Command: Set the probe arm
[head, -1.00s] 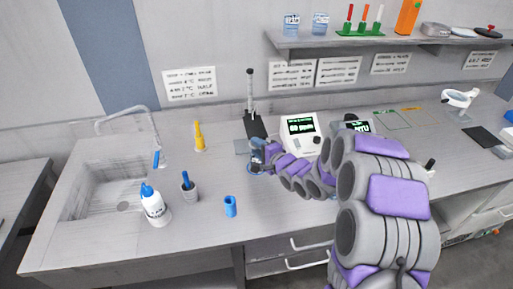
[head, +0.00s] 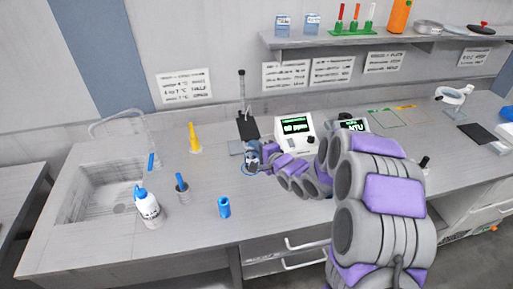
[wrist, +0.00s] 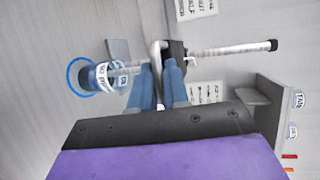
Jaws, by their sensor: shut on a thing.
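The probe stand (head: 242,95) has a thin upright post with a black tip, beside the meter on the bench. In the wrist view its post (wrist: 225,49) lies sideways and a grey arm part (wrist: 157,52) reaches to my fingers. A pale probe (wrist: 128,70) runs toward a labelled beaker (wrist: 98,76) with a blue rim; I cannot tell how deep it sits. The beaker also shows in the head view (head: 252,165). My gripper (wrist: 160,68) is shut on the probe arm; the exact contact is partly hidden by the fingers.
A white meter (head: 295,130) with a green-lit screen stands right of the stand, a second meter (head: 352,125) beyond it. The front bench is mostly clear.

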